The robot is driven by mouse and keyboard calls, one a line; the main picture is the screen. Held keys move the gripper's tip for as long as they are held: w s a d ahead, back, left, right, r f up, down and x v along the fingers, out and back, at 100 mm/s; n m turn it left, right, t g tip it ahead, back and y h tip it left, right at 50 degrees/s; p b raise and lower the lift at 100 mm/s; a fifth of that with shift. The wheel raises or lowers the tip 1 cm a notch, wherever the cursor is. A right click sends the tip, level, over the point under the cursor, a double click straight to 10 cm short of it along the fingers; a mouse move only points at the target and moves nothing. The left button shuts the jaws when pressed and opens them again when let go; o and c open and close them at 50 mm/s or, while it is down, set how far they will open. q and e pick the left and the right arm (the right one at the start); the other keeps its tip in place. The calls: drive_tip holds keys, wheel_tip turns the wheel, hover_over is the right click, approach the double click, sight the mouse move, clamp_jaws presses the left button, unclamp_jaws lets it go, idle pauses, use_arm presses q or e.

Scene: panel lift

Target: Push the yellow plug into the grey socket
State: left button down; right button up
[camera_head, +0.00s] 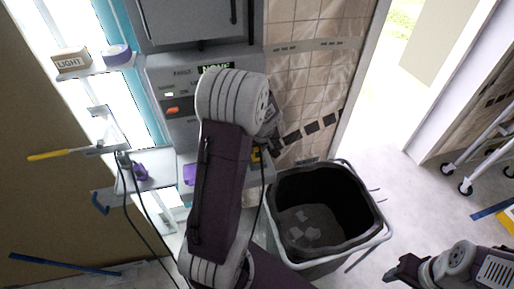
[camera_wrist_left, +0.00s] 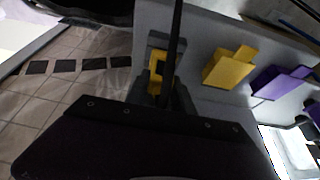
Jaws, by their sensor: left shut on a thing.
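My left gripper (camera_wrist_left: 163,84) is shut on a yellow piece (camera_wrist_left: 154,58), which looks like the yellow plug. In the wrist view its yellow edges frame a dark middle, and a black cable crosses in front of it. The held piece is close to the grey panel face (camera_wrist_left: 205,30); I cannot tell whether it touches. I cannot make out the grey socket. In the head view my left arm hides much of this area, and a bit of yellow (camera_head: 257,155) shows beside it. My right gripper (camera_head: 402,270) is low at the right, its jaws unclear.
A yellow block (camera_wrist_left: 228,68) and a purple block (camera_wrist_left: 278,82) stand on the panel beside the held piece. A black bin (camera_head: 350,185) stands right of my left arm. Shelves (camera_head: 105,68) and a yellow-handled tool (camera_head: 50,155) are at the left. Open floor lies at the right.

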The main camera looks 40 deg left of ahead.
use_arm(q)
drive_tip(key=shift+f+b, duration=0.4)
drive_tip(key=c, duration=1)
unclamp_jaws()
drive_tip(key=v, duration=0.9)
